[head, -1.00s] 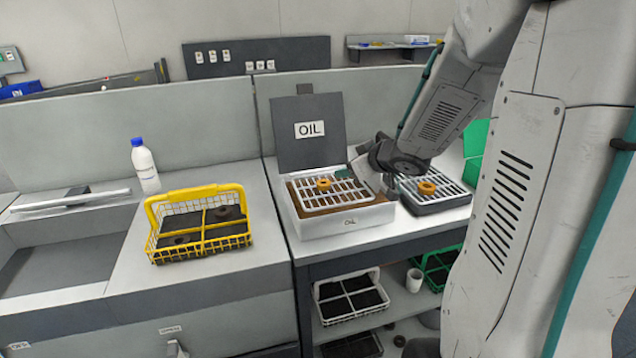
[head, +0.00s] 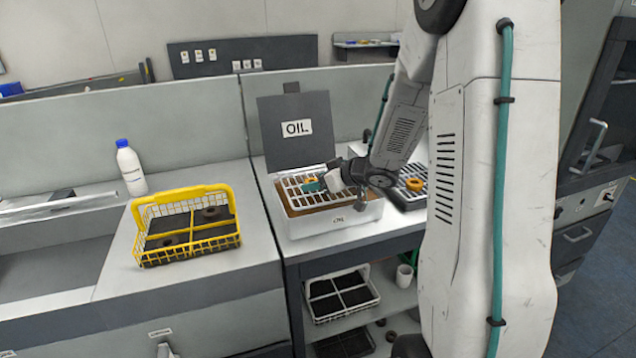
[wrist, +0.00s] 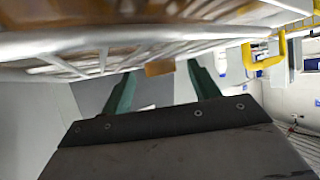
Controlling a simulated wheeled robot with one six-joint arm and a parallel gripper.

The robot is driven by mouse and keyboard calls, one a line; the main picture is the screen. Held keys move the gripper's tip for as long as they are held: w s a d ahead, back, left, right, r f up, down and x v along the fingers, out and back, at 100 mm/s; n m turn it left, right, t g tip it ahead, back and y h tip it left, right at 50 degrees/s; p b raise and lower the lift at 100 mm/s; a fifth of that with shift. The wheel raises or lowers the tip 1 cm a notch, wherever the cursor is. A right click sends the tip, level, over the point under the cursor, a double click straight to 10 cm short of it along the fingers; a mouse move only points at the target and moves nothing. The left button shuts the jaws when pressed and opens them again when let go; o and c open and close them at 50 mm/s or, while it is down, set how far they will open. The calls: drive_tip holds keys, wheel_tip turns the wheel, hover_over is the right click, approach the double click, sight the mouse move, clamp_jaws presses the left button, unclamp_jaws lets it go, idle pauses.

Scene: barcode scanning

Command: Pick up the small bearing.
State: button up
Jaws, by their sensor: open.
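An orange ring-shaped bearing (head: 305,180) lies on the white rack over the oil box (head: 335,222), partly hidden by my gripper. My gripper (head: 315,186) is low at the rack, with its teal fingers at that bearing. In the wrist view my gripper (wrist: 160,82) has its fingers apart, and an orange piece of the bearing (wrist: 160,68) shows between them. I cannot tell if the fingers touch it. A second orange bearing (head: 415,184) sits on the grey rack to the right. Two dark bearings lie in the yellow basket, one at the back right (head: 211,213).
The yellow basket (head: 226,194) stands on the left counter, with a white bottle (head: 130,168) behind it. The oil box's raised lid (head: 297,150) stands behind the rack. A white basket (head: 318,308) and a cup (head: 404,276) are on the shelf below. The wrist camera is very close to the rack.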

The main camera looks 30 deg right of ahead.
clamp_jaws()
